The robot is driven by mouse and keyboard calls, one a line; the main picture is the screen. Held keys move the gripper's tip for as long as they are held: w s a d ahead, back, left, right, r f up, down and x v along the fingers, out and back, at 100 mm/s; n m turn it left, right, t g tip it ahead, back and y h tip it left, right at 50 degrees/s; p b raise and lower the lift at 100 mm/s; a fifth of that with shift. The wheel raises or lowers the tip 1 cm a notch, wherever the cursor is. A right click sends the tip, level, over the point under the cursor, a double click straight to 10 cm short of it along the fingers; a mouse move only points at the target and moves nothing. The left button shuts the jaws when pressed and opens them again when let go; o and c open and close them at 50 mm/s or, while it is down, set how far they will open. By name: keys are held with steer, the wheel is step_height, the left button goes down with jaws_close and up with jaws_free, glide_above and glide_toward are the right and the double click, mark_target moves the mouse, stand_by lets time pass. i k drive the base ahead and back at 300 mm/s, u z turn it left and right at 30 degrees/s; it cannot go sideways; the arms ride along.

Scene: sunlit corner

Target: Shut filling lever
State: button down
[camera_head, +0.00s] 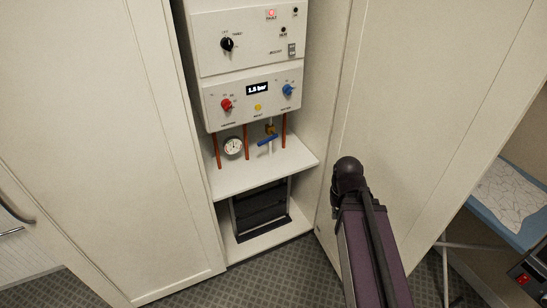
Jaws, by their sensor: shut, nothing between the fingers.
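The blue filling lever (267,141) sits on a small brass valve (270,130) under the white boiler (240,98). The lever lies roughly crosswise, its left end a little lower. The boiler's small display (257,89) reads about 1.5 bar. A round white pressure gauge (233,147) hangs to the left of the lever; its needle is too small to read. My arm's dark purple link and black joint stand at the right, apart from the lever. My gripper is not in view.
The boiler stands in an alcove between a left cabinet panel (110,130) and a right door panel (430,110). Copper pipes (246,142) run down beside the lever to a white shelf (265,170). A dark crate (262,212) stands below. A blue-edged bed (510,200) is at far right.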

mark_target(275, 136)
steer(key=k, duration=1.2)
steer(key=u, duration=0.3)
steer(key=i, duration=1.65)
steer(key=u, duration=0.05)
